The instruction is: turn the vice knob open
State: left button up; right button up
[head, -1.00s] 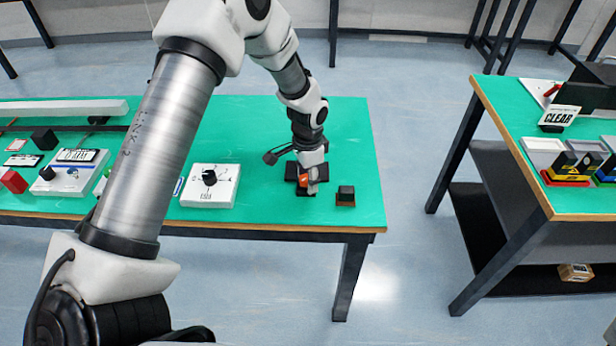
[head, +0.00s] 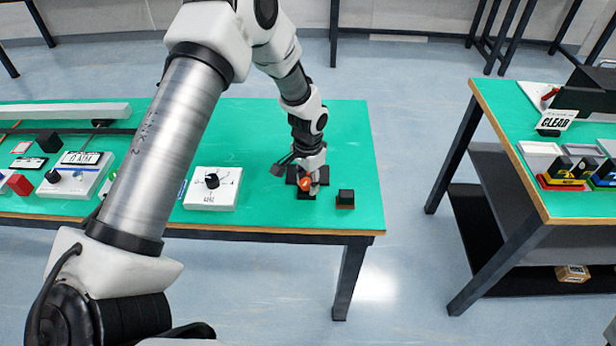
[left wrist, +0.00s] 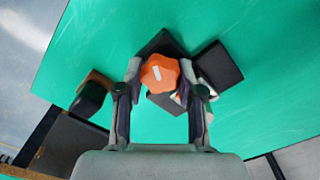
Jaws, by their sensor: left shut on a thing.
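The orange vice knob (left wrist: 160,73) with a white mark on its face sits between the fingers of my left gripper (left wrist: 161,85) in the left wrist view. My left gripper (head: 307,188) is shut on it, and the orange knob (head: 305,184) shows partly in the head view. The dark vice body (head: 293,172) is on the green table around and behind the fingers and is partly hidden by them. In the left wrist view dark vice parts (left wrist: 220,66) lie beyond the knob. My right gripper does not show.
A small dark block on a brown base (head: 345,198) stands just right of the vice. A white box with a black dial (head: 213,200) is to the left. The green table (head: 352,140) is bare behind the vice. A second table (head: 497,125) with coloured pieces stands right.

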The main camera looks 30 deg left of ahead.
aim_at(306, 180)
pick_arm(q)
jog(key=n+p, duration=0.1)
jog(key=n, duration=0.1)
jog(key=n+p, duration=0.2)
jog(key=n, duration=0.1)
jog(key=n+p, duration=0.2)
jog(key=shift+a+r, duration=0.15)
jog(key=shift+r, duration=0.1)
jog(key=n+p, duration=0.3)
jog(key=n, duration=0.2)
jog(key=shift+p, duration=0.3)
jog(key=shift+a+f+n+p, duration=0.15)
jog(key=shift+n+p, duration=0.55)
jog(key=shift+n, duration=0.6)
jog(key=o, duration=0.9)
jog(key=shift+f, duration=0.1)
notch_tip(306, 180, up, 12)
